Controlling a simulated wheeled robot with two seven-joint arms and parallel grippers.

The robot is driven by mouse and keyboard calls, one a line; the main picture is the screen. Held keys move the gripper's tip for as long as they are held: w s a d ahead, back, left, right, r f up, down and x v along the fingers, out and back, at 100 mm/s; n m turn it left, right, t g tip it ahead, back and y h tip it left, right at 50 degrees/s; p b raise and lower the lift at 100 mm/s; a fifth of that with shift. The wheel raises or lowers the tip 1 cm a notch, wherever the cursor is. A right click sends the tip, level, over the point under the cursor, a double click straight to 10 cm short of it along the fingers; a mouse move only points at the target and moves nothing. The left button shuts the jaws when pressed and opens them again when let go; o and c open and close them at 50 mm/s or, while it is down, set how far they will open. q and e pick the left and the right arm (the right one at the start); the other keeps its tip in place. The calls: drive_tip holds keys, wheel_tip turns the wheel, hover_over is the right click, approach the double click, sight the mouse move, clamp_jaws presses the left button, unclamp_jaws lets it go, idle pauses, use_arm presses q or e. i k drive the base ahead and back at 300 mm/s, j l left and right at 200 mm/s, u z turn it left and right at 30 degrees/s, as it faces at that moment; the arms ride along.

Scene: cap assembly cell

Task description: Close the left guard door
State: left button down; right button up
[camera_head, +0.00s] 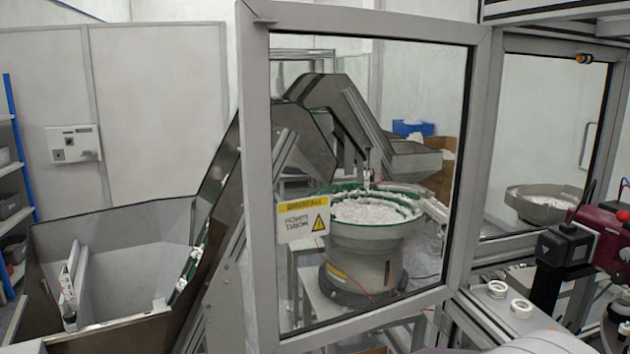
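The left guard door (257,170) is a grey metal frame around a clear pane, in the middle of the head view. It stands open. Its left edge is nearer to me and its right edge is by the cell's frame post (482,150). A yellow and white warning sign (303,218) on the pane has unreadable, reversed-looking lettering. The door's lower left corner is cut off by the picture's edge. No handle shows clearly. I see neither of my grippers clearly, and nothing is seen touching the door.
A large grey hopper (120,240) with a sloping conveyor stands left of the door. A bowl feeder (365,245) with white parts shows through the pane. A maroon and black unit (595,240) is at the right, near white rings (521,308) on a ledge.

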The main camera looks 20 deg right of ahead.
sight(298, 219)
drive_tip(key=i+z, duration=0.4)
drive_tip(key=i+j+z, duration=0.15)
drive_tip(key=z, duration=0.3)
drive_tip(key=i+j+z, duration=0.25)
drive_tip(key=z, duration=0.15)
drive_tip(key=i+j+z, duration=0.2)
drive_tip(key=z, duration=0.2)
drive_tip(key=j+z, duration=1.2)
drive_tip(key=k+j+z, duration=0.15)
drive_tip(key=j+z, duration=0.25)
drive_tip(key=k+j+z, duration=0.35)
drive_tip(key=k+j+u, duration=0.1)
drive_tip(key=u, duration=0.3)
